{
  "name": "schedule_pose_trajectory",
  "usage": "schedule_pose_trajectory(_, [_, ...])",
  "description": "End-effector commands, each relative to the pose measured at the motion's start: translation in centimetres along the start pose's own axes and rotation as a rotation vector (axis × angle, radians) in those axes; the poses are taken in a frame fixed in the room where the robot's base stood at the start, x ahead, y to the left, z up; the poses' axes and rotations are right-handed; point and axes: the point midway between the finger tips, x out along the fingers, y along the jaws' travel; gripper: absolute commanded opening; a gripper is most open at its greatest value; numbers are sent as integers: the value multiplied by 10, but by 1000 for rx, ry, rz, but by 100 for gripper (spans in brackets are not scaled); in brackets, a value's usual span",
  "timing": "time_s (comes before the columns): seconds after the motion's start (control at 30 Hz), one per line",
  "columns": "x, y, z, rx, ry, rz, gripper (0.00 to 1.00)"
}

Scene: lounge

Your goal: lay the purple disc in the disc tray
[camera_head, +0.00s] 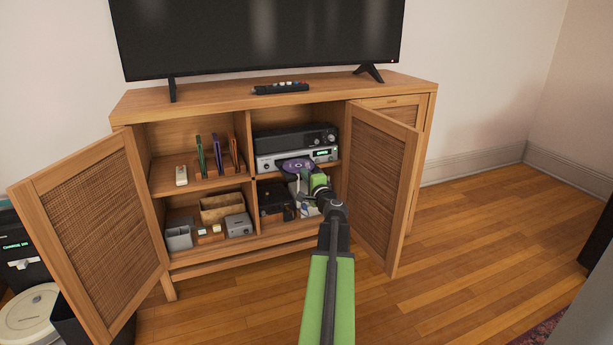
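The purple disc (296,165) shows just in front of the silver disc player (270,161) in the open cabinet's upper right compartment. It looks flat, at about the height of the player's front. A dark edge around the disc may be the disc tray, but I cannot tell it apart from the disc at this size. My gripper (305,183) is at the disc's near right side, close to it or touching it. My wrist hides the fingertips, so I cannot tell whether they hold the disc.
Both woven cabinet doors, left (90,230) and right (381,180), stand open beside the arm. A black receiver (290,140) sits on the player. Upright cases (217,155) stand in the left compartment. Lower shelves hold boxes (222,207).

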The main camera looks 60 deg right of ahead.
Motion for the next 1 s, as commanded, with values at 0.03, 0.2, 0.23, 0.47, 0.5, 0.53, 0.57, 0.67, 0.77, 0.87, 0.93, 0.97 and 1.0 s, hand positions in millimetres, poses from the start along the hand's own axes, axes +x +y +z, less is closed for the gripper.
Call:
schedule_pose_trajectory(0.03, [0,3,0,0,0,0,0])
schedule_pose_trajectory(0.2, [0,6,0,0,0,0,0])
schedule_pose_trajectory(0.23, [0,6,0,0,0,0,0])
schedule_pose_trajectory(0.47, [0,5,0,0,-1,0,8])
schedule_pose_trajectory(0.5, [0,5,0,0,-1,0,13])
schedule_pose_trajectory(0.53, [0,5,0,0,-1,0,17])
schedule_pose_trajectory(0.57, [0,5,0,0,-1,0,21])
schedule_pose_trajectory(0.67, [0,5,0,0,-1,0,27])
schedule_pose_trajectory(0.77, [0,5,1,0,-1,0,27])
schedule_pose_trajectory(0.87, [0,5,0,0,-1,0,23])
schedule_pose_trajectory(0.93, [0,5,0,0,-1,0,22])
schedule_pose_trajectory(0.97, [0,5,0,0,-1,0,22])
schedule_pose_trajectory(1.0, [0,5,0,0,-1,0,22])
